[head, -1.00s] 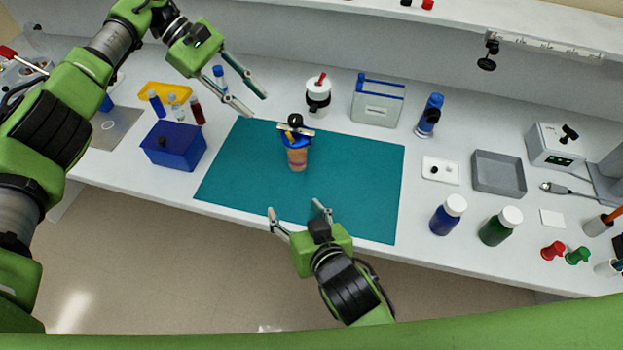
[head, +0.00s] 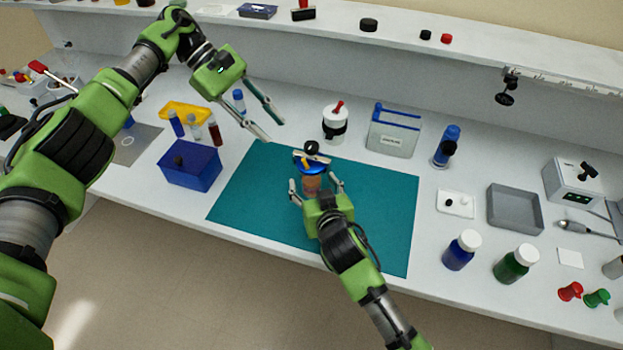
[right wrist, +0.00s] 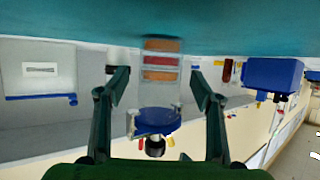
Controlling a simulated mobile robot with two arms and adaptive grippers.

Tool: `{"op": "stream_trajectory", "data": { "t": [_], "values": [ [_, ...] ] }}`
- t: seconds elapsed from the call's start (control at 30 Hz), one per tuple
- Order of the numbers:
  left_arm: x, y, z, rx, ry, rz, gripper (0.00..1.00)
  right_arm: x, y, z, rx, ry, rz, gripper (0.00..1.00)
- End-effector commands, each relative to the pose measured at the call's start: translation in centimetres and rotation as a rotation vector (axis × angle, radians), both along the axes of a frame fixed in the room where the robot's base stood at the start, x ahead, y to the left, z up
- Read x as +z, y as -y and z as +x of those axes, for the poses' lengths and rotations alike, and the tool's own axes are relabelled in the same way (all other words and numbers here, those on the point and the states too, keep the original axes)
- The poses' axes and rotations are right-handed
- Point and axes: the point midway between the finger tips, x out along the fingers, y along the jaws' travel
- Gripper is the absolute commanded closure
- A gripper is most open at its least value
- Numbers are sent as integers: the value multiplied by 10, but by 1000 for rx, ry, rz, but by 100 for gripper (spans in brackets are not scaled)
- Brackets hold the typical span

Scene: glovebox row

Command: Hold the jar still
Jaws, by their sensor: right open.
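The jar (head: 312,184) stands on the teal mat (head: 380,215). It has an orange-brown body and a blue lid (head: 309,164) with a black knob and a pale bar across it. My right gripper (head: 316,185) is open, with one finger on each side of the jar in the head view. In the right wrist view the jar (right wrist: 161,62) shows upside down between the open fingers, with visible gaps on both sides. My left gripper (head: 275,122) is open and empty, above and left of the jar, near the mat's back edge.
A blue box (head: 190,168) stands left of the mat. A white bottle with a black band (head: 334,124) and a grey container (head: 393,133) stand behind it. Blue (head: 461,250) and green (head: 515,262) bottles stand to the right. The mat's right part is clear.

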Motion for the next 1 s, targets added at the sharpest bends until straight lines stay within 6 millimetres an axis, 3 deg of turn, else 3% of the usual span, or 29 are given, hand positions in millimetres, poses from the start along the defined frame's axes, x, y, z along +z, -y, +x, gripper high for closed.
{"op": "stream_trajectory", "data": {
  "t": [0.2,0.57,0.8,1.0],
  "values": [
    [0,0,0,0,0,0,72,-9,-5,21,0,0,0,40],
    [0,0,0,0,0,0,72,-11,-6,25,0,0,1,40],
    [0,0,0,0,0,0,72,-11,-6,25,0,0,0,92],
    [0,0,0,0,0,0,72,-11,-6,24,0,-1,0,92]
  ]
}}
